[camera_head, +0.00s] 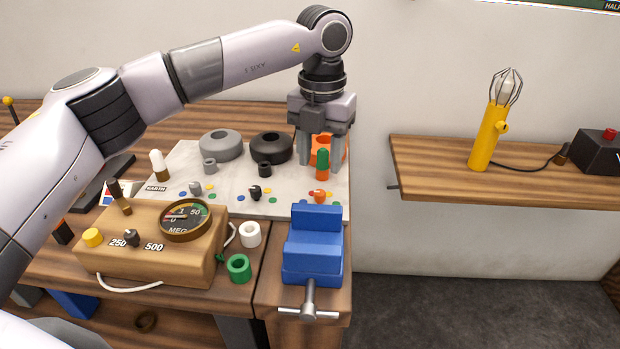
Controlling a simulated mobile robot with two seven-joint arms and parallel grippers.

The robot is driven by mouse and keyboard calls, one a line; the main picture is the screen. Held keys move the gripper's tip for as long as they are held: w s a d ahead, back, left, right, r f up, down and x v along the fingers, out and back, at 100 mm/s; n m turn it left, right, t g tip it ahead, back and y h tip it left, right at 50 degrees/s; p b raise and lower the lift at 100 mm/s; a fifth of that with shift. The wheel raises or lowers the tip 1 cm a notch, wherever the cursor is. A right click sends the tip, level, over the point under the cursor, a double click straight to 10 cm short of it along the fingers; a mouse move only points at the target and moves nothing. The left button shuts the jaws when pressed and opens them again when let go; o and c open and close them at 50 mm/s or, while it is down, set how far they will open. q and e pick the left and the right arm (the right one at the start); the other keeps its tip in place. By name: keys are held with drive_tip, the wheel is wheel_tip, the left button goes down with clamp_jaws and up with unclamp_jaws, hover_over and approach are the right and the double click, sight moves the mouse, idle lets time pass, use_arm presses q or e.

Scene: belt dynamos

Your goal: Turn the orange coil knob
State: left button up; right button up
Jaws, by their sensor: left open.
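The orange knob (319,196) is a small orange piece at the front right of the pale board (290,208), with coloured dots around it. An orange ring-shaped coil (327,139) lies farther back, partly hidden by my gripper. My left gripper (320,160) points down over the orange coil and cup, its two fingers apart. It is above and behind the orange knob, not touching it. My right gripper is out of view.
Black (271,146) and grey (221,142) coils, each with its own knob, stand left on the board. A blue vise (313,250) stands in front of the orange knob. A wooden meter box (140,250) is front left. A shelf (440,170) with a yellow lamp (489,138) is right.

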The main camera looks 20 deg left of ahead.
sight(320, 192)
use_arm(q)
drive_tip(key=shift+f, duration=3.55)
clamp_jaws()
